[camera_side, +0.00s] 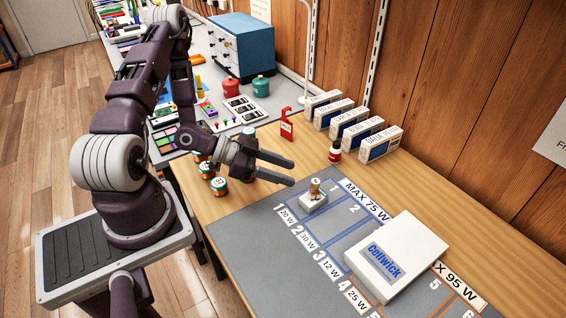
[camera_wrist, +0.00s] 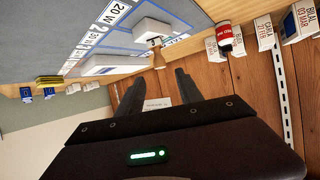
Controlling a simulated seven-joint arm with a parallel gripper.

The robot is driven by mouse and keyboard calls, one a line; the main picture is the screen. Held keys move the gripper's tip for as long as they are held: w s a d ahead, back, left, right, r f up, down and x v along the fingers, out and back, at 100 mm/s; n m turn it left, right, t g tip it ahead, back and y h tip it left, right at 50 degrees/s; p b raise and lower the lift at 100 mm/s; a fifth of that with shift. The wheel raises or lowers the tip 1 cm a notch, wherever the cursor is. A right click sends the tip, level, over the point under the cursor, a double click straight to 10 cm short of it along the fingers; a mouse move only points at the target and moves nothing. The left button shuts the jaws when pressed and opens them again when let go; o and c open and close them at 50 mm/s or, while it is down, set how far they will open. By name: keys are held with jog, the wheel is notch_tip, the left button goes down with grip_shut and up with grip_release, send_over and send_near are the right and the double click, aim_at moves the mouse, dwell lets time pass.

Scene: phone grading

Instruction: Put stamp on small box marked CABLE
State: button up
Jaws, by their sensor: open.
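A stamp (camera_side: 315,186) with a brown wooden handle stands upright on top of a small white box (camera_side: 311,203) on the grey mat, by the printed 1. No word can be read on the box. In the wrist view the stamp (camera_wrist: 157,55) and the small box (camera_wrist: 153,28) show just beyond my fingertips. My gripper (camera_side: 293,174) is open and empty, its fingers pointing toward the stamp from the left in the side view. The stamp lies ahead of the gap between the fingers (camera_wrist: 158,78), apart from them.
A large white box (camera_side: 418,243) lies on the printed mat (camera_side: 250,240) to the right. A red bottle (camera_side: 335,153), a red tag (camera_side: 287,126) and a row of white boxes (camera_side: 342,115) stand behind. Small jars (camera_side: 219,186) stand left, below my gripper. Bare wood separates them from the mat.

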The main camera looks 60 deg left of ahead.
jog(key=w+a+r+g+y, duration=0.2)
jog(key=a+r+g+y, duration=0.3)
jog(key=r+y, duration=0.4)
jog(key=s+d+r+n+y, duration=0.15)
jog(key=s+r+n, duration=0.3)
jog(key=r, duration=0.65)
jog(key=s+d+r+n+h, duration=0.1)
jog(key=s+d+r, duration=0.1)
jog(key=s+d, duration=0.4)
jog(key=s+d+r+n+h, duration=0.1)
jog(key=s+d+r+h, duration=0.1)
jog(key=s+d, duration=0.3)
jog(key=s+r, duration=0.1)
jog(key=s, duration=0.3)
jog(key=shift+s+d+r, duration=0.2)
jog(key=shift+d, duration=0.15)
